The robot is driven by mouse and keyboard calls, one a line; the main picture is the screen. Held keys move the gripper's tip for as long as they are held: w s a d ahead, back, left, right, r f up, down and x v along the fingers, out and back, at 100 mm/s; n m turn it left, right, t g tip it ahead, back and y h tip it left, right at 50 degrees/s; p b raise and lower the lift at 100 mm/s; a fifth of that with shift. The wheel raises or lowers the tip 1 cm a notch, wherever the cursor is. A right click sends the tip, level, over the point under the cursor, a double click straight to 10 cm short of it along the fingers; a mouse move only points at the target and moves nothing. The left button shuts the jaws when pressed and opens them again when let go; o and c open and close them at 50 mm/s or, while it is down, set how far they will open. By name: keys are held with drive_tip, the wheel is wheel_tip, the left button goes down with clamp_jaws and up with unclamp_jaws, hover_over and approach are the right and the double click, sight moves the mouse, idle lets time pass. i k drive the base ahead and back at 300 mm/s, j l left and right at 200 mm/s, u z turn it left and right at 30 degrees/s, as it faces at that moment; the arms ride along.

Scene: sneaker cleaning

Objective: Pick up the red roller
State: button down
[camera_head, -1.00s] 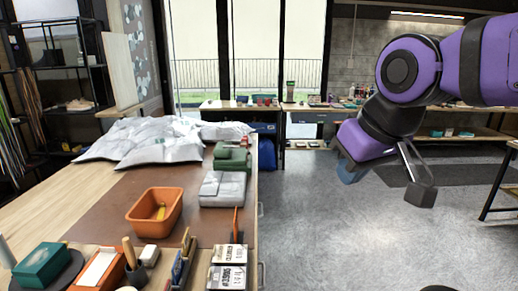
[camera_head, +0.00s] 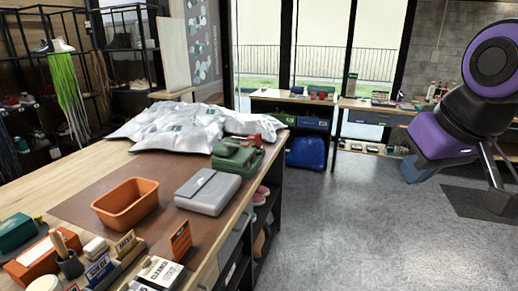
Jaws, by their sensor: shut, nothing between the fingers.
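A small red object (camera_head: 257,139) shows at the green case on the far right part of the workbench. It may be the red roller, but it is too small to tell. My gripper (camera_head: 495,201) hangs in the air at the right edge of the view, over the floor. Its dark fingers are shut and hold nothing. It is well away from the bench and the red object. Part of my purple arm is cut off by the picture's edge.
The wooden workbench (camera_head: 85,174) holds grey-white bags (camera_head: 170,124), a green case (camera_head: 232,156), a grey case (camera_head: 208,191), an orange bin (camera_head: 125,204) and several small cleaning items at the front. A blue bag (camera_head: 306,153) lies on the floor behind.

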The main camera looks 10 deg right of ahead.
sight(258, 138)
drive_tip(key=i+l+u, duration=0.1)
drive_tip(key=i+l, duration=0.2)
drive_tip(key=i+l+u, duration=0.1)
drive_tip(key=i+l, duration=0.2)
drive_tip(key=i+l+u, duration=0.1)
drive_tip(key=i+l, duration=0.25)
drive_tip(key=i+l+u, duration=0.15)
drive_tip(key=i+l, duration=0.15)
drive_tip(key=i+l+u, duration=0.1)
drive_tip(key=i+l, duration=0.2)
drive_tip(key=l, duration=0.2)
drive_tip(key=i+l+u, duration=0.1)
drive_tip(key=i+l, duration=0.15)
drive_tip(key=l, duration=0.15)
drive_tip(key=i+l+u, duration=0.1)
drive_tip(key=i+l, duration=0.15)
drive_tip(key=l, duration=0.2)
drive_tip(key=i+l+u, duration=0.1)
drive_tip(key=i+l, duration=0.15)
drive_tip(key=l, duration=0.2)
